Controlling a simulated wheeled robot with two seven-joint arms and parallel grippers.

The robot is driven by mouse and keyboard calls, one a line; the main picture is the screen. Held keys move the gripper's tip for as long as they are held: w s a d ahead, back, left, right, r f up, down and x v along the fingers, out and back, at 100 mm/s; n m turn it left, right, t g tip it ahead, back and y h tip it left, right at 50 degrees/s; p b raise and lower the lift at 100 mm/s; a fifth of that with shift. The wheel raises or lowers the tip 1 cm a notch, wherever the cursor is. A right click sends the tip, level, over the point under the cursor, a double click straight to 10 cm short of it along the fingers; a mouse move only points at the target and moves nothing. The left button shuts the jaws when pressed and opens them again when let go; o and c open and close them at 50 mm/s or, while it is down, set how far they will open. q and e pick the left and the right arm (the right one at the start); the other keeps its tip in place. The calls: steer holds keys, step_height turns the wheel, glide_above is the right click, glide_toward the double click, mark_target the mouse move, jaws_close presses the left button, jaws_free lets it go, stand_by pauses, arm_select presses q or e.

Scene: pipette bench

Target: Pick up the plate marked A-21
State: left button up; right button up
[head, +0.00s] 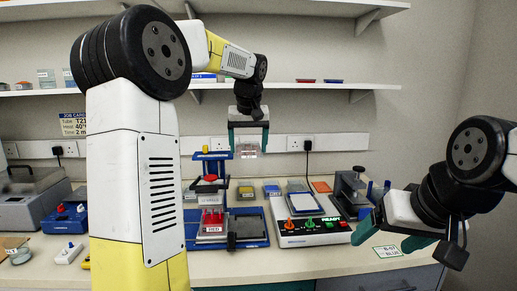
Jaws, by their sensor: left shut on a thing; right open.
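My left gripper (249,146) hangs in the air above the back of the bench, fingers pointing down. It is shut on a small clear, slightly pinkish plate (249,151), held between its fingertips. Any marking on this plate is too small to read, so I cannot tell if it says A-21. My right gripper (388,238) is low at the bench's right side, open and empty, above a white card with green lettering (388,251).
A white device with coloured knobs (310,230) is at centre right. A grey press (350,188) stands behind it. A wall shelf (300,86) runs above. My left arm hides the left-middle bench.

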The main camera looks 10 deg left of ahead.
arm_select(q)
steer(key=shift+r, duration=1.5)
